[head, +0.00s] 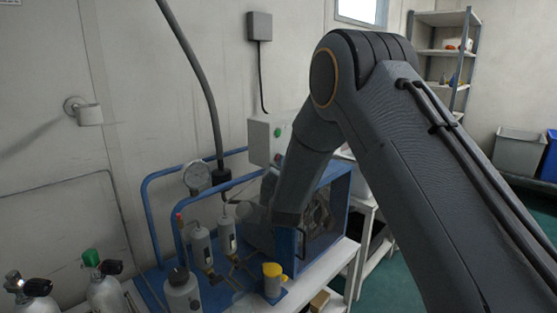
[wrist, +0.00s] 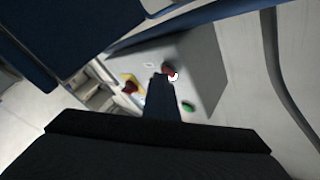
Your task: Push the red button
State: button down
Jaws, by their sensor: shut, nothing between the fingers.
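A pale control box (head: 259,141) with a green button (head: 277,132) and a red part (head: 278,158) below it shows beside my arm in the head view. The wrist view shows the box face (wrist: 188,62) at a tilt, with the green button (wrist: 188,106), a red button (wrist: 169,69) and a red knob on yellow (wrist: 131,87). My gripper (wrist: 160,78) is shut and empty, its tip overlapping the lower left of the red button in the picture. I cannot tell whether it touches. A small white spot (wrist: 174,76) shows beside the tip. My gripper's fingers are not clear in the head view.
Blue rails (head: 153,225) surround a bench with a gauge (head: 196,178), grey cylinders (head: 228,235) and a yellow-capped part (head: 273,275). A blue-framed case (head: 335,210) stands right of my forearm. A dark hose (head: 211,105) hangs above. Gas bottles (head: 103,290) stand lower left.

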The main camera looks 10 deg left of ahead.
jog(key=shift+s, duration=0.1)
jog(key=shift+s+d, duration=0.45)
jog(key=shift+d, duration=0.2)
jog(key=shift+s+d+p, duration=0.35)
jog(key=shift+s+d, duration=0.45)
jog(key=shift+d, duration=0.2)
jog(key=shift+s+d+p, duration=0.35)
jog(key=shift+s+d, duration=0.4)
jog(key=shift+d, duration=0.25)
jog(key=s+d+f+n+g+h, duration=0.15)
jog(key=s+d+f+g, duration=0.5)
jog(key=s, duration=0.65)
jog(key=s+d+f+n+g, duration=0.35)
jog(key=s+d+g, duration=0.45)
jog(key=s+d, duration=0.35)
jog(key=s+d+g, duration=0.2)
jog(key=s, duration=0.7)
jog(key=s+d+n+g, duration=0.1)
jog(key=s+d+g, duration=0.1)
jog(key=s, duration=0.7)
jog(key=shift+s+d+f+g+h, duration=0.15)
jog(key=shift+s+d+g+h, duration=0.1)
jog(key=shift+g+h, duration=0.15)
